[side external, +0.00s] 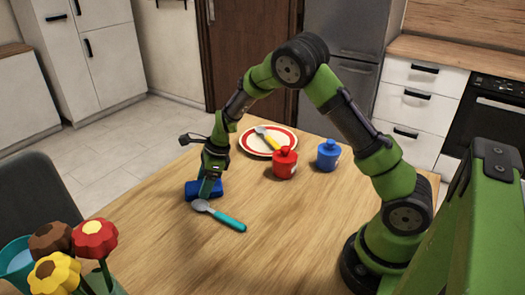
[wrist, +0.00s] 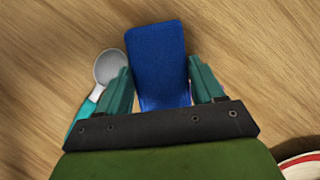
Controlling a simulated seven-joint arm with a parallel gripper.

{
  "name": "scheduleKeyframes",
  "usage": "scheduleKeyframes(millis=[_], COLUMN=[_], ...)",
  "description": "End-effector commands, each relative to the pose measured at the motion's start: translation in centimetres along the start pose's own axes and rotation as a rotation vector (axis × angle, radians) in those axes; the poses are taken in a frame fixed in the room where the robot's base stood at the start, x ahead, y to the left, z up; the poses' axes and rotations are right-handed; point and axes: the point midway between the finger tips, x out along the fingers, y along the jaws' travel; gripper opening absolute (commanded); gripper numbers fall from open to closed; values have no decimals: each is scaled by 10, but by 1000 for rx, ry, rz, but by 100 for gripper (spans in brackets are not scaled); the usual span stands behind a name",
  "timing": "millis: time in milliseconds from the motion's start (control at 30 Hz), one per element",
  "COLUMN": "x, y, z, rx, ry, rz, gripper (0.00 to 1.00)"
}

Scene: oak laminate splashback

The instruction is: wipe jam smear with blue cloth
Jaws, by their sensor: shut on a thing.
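The blue cloth (side external: 193,188) is a small blue block-like pad low over or on the wooden table, at the table's far left part in the side view. My gripper (side external: 207,187) is shut on the blue cloth, and I cannot tell whether the cloth touches the table. In the wrist view the cloth (wrist: 157,55) sticks out between the two green fingers of my gripper (wrist: 163,85). A jam smear is not clearly visible; a small reddish bit shows beside the right finger in the wrist view, and I cannot tell what it is.
A spoon with a teal handle (side external: 228,221) lies right beside the gripper; it also shows in the wrist view (wrist: 106,66). A red-rimmed plate (side external: 253,148) with a yellow-handled utensil, a red jar (side external: 285,163) and a blue jar (side external: 328,154) stand behind. Flowers (side external: 92,238) stand front left.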

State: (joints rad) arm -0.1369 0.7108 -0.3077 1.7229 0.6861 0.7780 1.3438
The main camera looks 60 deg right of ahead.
Motion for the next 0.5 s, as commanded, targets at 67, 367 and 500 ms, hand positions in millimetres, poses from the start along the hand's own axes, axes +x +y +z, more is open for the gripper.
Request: scheduleKeyframes(millis=[67, 367, 500], x=[3, 4, 1], y=[7, 10, 3], z=[5, 9, 2], rx=[-2, 1, 4], ry=[1, 1, 2], rz=[5, 3, 1], gripper=[43, 43, 43])
